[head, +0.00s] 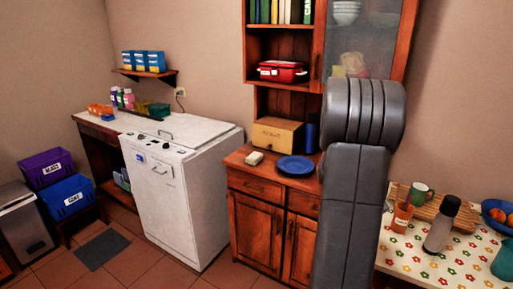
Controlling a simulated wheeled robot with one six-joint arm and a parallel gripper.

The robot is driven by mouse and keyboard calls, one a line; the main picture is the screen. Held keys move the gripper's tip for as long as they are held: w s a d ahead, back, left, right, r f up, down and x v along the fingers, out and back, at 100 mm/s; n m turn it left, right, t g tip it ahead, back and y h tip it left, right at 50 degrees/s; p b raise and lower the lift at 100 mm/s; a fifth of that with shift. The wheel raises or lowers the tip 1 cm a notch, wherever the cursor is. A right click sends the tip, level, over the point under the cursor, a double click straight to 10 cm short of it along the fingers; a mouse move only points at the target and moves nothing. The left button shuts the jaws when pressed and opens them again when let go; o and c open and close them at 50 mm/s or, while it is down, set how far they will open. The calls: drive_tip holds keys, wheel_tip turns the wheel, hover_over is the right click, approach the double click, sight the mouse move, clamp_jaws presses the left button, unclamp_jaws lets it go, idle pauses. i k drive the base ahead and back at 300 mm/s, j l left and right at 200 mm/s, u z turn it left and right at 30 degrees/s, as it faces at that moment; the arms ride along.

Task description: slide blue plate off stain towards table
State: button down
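The blue plate (296,166) lies flat on the wooden cabinet top (238,160), near its front right part, just left of my arm. No stain can be made out on the cabinet top around or under the plate. The table (398,260) with a flowered cloth stands at the right, beyond my arm. My grey arm rises in front of the cabinet's right side and hides part of it and the space towards the table. My gripper is not in view.
A white appliance (180,190) stands left of the cabinet.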

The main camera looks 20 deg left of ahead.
sight(293, 165)
drive_tip(key=i+j+u, duration=0.4)
drive_tip(key=i, duration=0.65)
drive_tip(key=i+j+u, duration=0.1)
drive_tip(key=i+u, duration=0.35)
drive_tip(key=i, duration=0.65)
